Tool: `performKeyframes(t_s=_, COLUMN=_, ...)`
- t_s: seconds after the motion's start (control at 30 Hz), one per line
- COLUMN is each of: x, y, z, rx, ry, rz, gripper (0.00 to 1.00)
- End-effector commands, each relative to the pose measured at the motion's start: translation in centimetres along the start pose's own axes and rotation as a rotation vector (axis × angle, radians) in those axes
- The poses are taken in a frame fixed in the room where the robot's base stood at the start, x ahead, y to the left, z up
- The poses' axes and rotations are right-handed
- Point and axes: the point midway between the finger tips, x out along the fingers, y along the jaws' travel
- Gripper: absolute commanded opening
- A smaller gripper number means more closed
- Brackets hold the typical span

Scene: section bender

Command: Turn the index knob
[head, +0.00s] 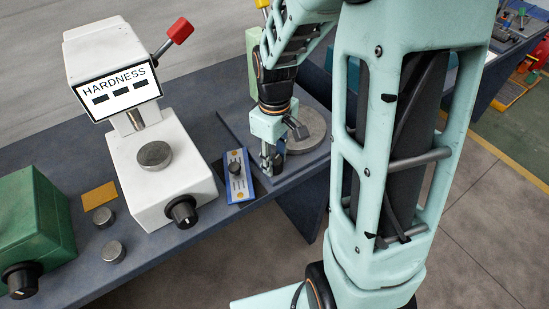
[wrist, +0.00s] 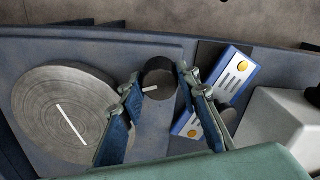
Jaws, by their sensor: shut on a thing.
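The index knob (wrist: 157,71) is a short dark cylinder with a white mark, beside the round grey dividing plate (wrist: 62,112) in the wrist view. The plate carries a white line and also shows in the head view (head: 309,130). My gripper (wrist: 160,82) has one finger on each side of the knob and is shut on it. In the head view my gripper (head: 272,158) reaches down at the plate's left front, and the knob is mostly hidden behind the fingers.
A blue-and-white plate with a dark knob (head: 235,168) lies just left of my gripper. Further left stand a white hardness tester (head: 163,180) with a red-tipped lever and a green machine (head: 35,225). Loose metal discs (head: 113,252) lie between them. The bench's front edge is close.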

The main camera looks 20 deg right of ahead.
Motion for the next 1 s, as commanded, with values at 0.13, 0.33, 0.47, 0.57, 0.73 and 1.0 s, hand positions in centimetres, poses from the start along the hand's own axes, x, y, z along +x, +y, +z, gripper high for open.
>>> performKeyframes(t_s=0.13, x=-0.1, y=0.1, z=-0.1, rx=-0.002, ry=0.002, rz=0.002, gripper=0.06)
performKeyframes(t_s=0.33, x=-0.1, y=0.1, z=-0.1, rx=-0.001, ry=0.002, rz=0.002, gripper=0.06)
performKeyframes(t_s=0.47, x=-0.1, y=0.1, z=-0.1, rx=-0.001, ry=0.001, rz=0.001, gripper=0.43)
performKeyframes(t_s=0.57, x=0.0, y=0.0, z=0.0, rx=-0.001, ry=0.001, rz=0.001, gripper=0.48)
performKeyframes(t_s=0.73, x=0.0, y=0.0, z=0.0, rx=-0.001, ry=0.001, rz=0.001, gripper=0.48)
performKeyframes(t_s=1.0, x=-2.5, y=0.1, z=-0.1, rx=0.0, ry=0.004, rz=0.003, gripper=0.48)
